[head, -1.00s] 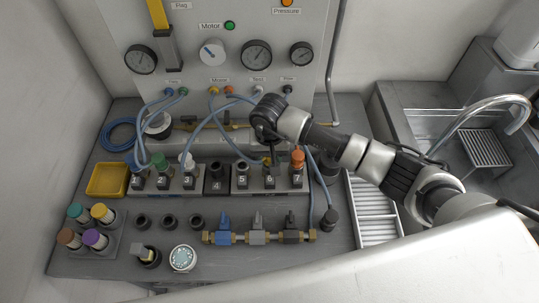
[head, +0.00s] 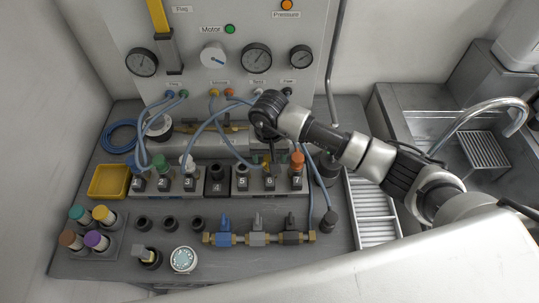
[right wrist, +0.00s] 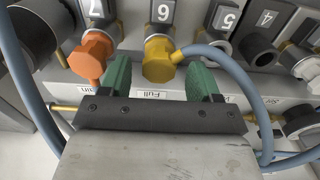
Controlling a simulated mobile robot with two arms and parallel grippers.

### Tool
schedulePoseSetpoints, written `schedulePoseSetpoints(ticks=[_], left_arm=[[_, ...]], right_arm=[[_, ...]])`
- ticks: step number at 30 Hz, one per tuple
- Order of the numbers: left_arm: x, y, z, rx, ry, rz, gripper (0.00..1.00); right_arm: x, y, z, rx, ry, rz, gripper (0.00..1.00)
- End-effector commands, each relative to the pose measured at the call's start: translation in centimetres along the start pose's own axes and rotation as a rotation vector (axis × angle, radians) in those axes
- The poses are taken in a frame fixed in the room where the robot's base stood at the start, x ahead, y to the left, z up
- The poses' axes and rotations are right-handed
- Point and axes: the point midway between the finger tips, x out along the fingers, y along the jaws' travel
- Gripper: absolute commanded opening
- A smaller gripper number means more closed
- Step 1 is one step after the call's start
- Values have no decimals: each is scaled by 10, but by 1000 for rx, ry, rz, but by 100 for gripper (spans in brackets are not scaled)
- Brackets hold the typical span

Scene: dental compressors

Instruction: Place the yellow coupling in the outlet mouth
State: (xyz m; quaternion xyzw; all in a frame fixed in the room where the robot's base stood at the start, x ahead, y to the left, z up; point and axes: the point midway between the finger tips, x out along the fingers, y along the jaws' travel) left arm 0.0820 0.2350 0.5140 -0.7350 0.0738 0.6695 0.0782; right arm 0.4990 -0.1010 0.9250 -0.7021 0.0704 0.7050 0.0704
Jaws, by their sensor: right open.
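The yellow coupling (right wrist: 159,60) stands at outlet 6 in the right wrist view, with a blue-grey hose leaving its side. It seems to sit on that outlet's mouth; how deep I cannot tell. In the head view it is mostly hidden behind my right gripper (head: 269,150). In the right wrist view the green fingers of my right gripper (right wrist: 161,72) are open, one on each side of the coupling, with gaps showing. The dark mouth of outlet 4 (right wrist: 258,50) shows no coupling in it. My left gripper is not in view.
An orange coupling (right wrist: 92,54) at outlet 7 stands close beside one finger. Hoses loop around the outlet row. A valve manifold (head: 257,238), a yellow tray (head: 108,181) and a rack of coloured caps (head: 113,236) lie on the bench (head: 80,265).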

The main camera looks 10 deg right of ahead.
Motion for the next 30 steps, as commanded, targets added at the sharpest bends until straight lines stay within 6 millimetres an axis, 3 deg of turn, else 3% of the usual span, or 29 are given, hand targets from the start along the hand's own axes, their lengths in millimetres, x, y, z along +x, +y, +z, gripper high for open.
schedulePoseSetpoints(ticks=[1,9,15,30], left_arm=[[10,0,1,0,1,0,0],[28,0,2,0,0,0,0],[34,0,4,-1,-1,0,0],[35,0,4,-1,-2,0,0]], right_arm=[[-10,1,-3,-2,13,-1,62],[-71,0,-2,-1,10,-1,62],[-98,1,-1,1,6,0,62],[-106,1,-1,1,3,0,62]])
